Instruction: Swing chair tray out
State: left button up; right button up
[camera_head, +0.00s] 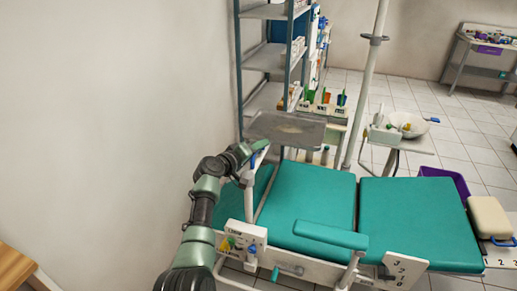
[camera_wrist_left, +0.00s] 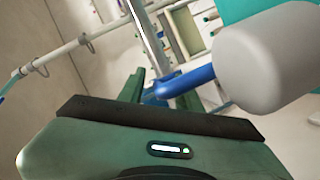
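The grey metal chair tray (camera_head: 295,132) is beyond the head end of the teal dental chair (camera_head: 315,195) in the head view. My left gripper (camera_head: 258,150) is at the tray's left front side, near a small blue handle. In the left wrist view, the blue handle (camera_wrist_left: 188,81) comes out of a thick light-grey cylinder (camera_wrist_left: 265,60). The green fingers of my left gripper (camera_wrist_left: 162,95) stand apart, with the blue handle's end across the gap between them. Whether they touch it is unclear. My right gripper is not in view.
A shelf rack (camera_head: 265,60) stands behind the tray. A pole (camera_head: 375,70) and a side table with a basin (camera_head: 410,126) are to the right. A plain wall is close on the left. Tiled floor (camera_head: 470,130) is open at the right.

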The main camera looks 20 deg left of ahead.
pick_arm(q)
grip_shut()
dwell(1.4)
